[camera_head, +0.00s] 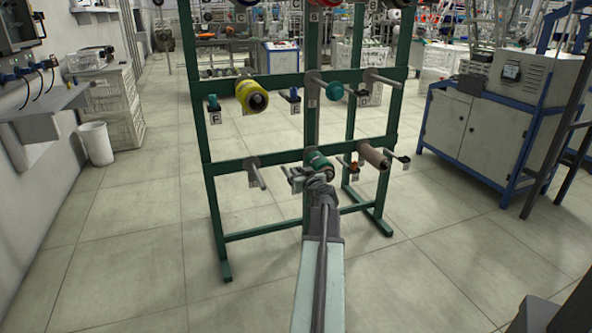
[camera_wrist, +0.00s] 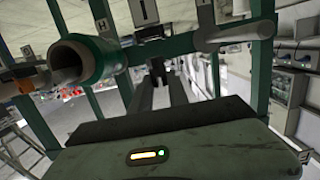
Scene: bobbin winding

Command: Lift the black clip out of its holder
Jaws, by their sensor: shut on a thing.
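My gripper (camera_head: 297,178) reaches to the lower green bar of the rack, just left of a teal bobbin (camera_head: 318,164). In the wrist view, my gripper (camera_wrist: 155,84) has its two dark fingers close together, shut on the small black clip (camera_wrist: 158,67) at their tips. The clip is partly hidden by the fingers and lies against the dim rack behind. In the head view it cannot be made out behind my gripper. Whether it still sits in its holder is not clear.
The teal bobbin (camera_wrist: 92,60) is close on the left in the wrist view, and an empty peg (camera_wrist: 232,36) is on the right. The green rack (camera_head: 207,160) also holds a yellow bobbin (camera_head: 251,97) and a brown bobbin (camera_head: 374,156). Open floor surrounds it.

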